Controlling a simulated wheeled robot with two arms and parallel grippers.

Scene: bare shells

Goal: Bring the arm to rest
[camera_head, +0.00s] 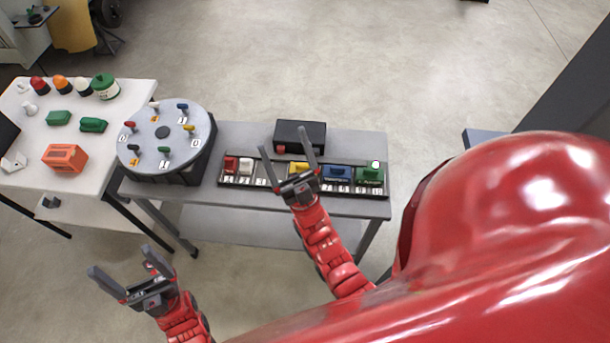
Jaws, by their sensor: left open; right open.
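My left gripper (130,280) is open and empty, held out over the floor in front of the tables at the lower left. My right gripper (287,157) is open, with its fingers spread over the grey table. Its fingers and palm cover part of the block rail (283,187) behind it. I cannot tell from this view whether it touches anything there. No object shows between the fingers of either gripper.
A round grey dial (160,133) with coloured pegs stands on the grey table (350,146), beside a black box (313,131). The rail carries red, white, yellow, blue and green blocks. A white table (105,151) at left holds an orange crate (64,158) and several small items.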

